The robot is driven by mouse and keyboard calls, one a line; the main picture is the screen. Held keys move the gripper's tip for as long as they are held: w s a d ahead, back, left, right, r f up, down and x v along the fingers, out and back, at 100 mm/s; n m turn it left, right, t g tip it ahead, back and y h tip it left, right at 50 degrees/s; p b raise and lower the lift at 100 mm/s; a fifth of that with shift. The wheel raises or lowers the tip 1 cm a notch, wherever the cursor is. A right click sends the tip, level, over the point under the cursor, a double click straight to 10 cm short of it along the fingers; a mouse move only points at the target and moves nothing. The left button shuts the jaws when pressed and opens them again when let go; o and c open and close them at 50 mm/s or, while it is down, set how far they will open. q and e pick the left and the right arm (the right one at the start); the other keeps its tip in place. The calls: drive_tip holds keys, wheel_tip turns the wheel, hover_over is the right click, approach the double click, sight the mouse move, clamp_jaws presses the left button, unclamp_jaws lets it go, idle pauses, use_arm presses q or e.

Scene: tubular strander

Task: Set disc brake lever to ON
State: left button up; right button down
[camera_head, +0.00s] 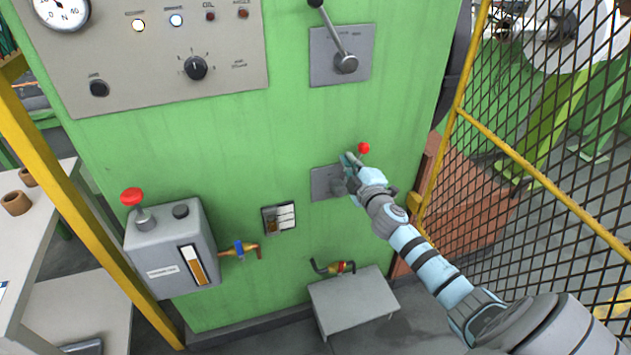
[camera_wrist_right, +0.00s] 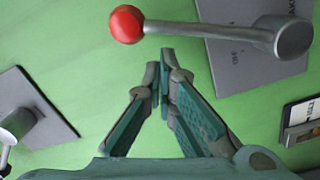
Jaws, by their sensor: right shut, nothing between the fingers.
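A lever with a red ball knob (camera_head: 363,148) comes off a grey plate (camera_head: 322,183) low on the green panel; my right gripper hides part of it. In the right wrist view its red knob (camera_wrist_right: 127,24), rod and round hub (camera_wrist_right: 283,37) show whole, with the rod lying across the picture. My right gripper (camera_head: 350,160) is shut and empty beside this lever. In the right wrist view its fingertips (camera_wrist_right: 162,60) are just below the rod near the knob; I cannot tell whether they touch. My left gripper is out of view.
A larger lever (camera_head: 345,62) on a grey plate is above. A yellow-framed mesh fence (camera_head: 530,180) stands close on the right.

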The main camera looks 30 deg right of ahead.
drive_tip(key=shift+s+d+f+m+b, duration=0.1)
drive_tip(key=shift+s+d+m+b, duration=0.1)
drive_tip(key=shift+d+m, duration=0.2)
drive_tip(key=shift+s+d+m+b, duration=0.1)
drive_tip(key=shift+d+m+b, duration=0.05)
drive_tip(key=shift+d+m, duration=0.2)
drive_tip(key=shift+w+a, duration=0.1)
drive_tip(key=s+a+r+p, duration=0.2)
drive_tip(key=s+a, duration=0.4)
drive_tip(key=s, duration=0.3)
drive_tip(key=shift+s+a, duration=0.2)
drive_tip(key=shift+f, duration=0.1)
